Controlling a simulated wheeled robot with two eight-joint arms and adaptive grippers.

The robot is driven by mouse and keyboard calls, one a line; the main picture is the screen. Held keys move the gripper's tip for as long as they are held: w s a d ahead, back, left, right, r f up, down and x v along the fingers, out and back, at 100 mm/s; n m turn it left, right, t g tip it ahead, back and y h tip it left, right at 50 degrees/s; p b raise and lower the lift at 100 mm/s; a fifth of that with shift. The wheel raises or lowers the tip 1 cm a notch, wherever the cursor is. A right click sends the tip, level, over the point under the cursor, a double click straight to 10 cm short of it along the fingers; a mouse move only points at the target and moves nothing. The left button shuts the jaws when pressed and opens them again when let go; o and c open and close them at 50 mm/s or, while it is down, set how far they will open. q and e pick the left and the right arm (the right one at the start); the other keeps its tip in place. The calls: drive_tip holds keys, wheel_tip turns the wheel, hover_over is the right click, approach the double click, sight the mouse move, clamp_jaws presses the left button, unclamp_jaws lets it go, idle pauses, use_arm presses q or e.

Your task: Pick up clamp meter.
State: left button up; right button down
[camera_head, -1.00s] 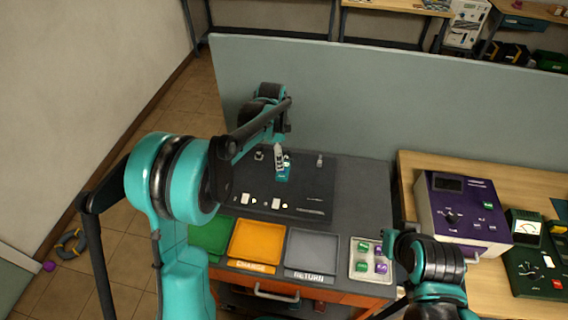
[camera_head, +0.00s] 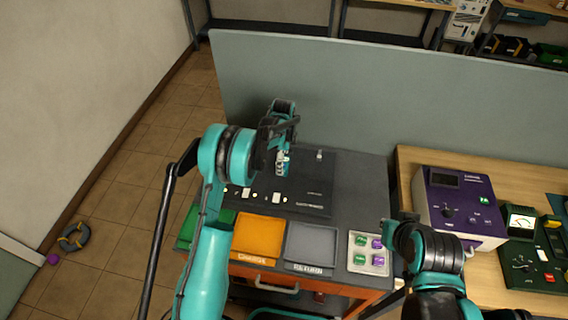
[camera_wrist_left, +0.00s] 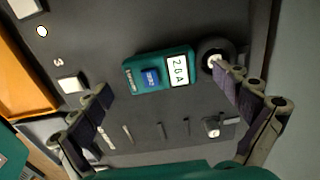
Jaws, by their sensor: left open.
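The clamp meter (camera_wrist_left: 160,70) has a teal body with a blue button and a white display reading what looks like 26A. It lies on the dark board in the left wrist view, with a black ring (camera_wrist_left: 203,48) at its right end around a small pale piece. My left gripper (camera_wrist_left: 163,80) is open above it, one finger on each side, the right fingertip overlapping the ring in the picture. I cannot tell if they touch. In the head view my left gripper (camera_head: 282,165) is over the board and mostly hides the meter. My right gripper (camera_head: 391,230) is near the bench's right edge, its fingers unclear.
The dark board (camera_head: 310,190) carries white blocks. In front are a green tray (camera_head: 192,228), an orange tray (camera_head: 257,236), a grey tray (camera_head: 312,246) and a tray of green and purple pieces (camera_head: 356,268). A purple instrument (camera_head: 455,212) stands right; a partition (camera_head: 400,100) stands behind.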

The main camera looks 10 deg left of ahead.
use_arm(q)
wheel_tip(320, 180, down, 2)
drive_tip(key=shift+s, duration=0.15)
drive_tip(key=c, duration=1.3)
drive_tip(key=shift+c, duration=0.2)
drive_tip(key=shift+r, duration=0.15)
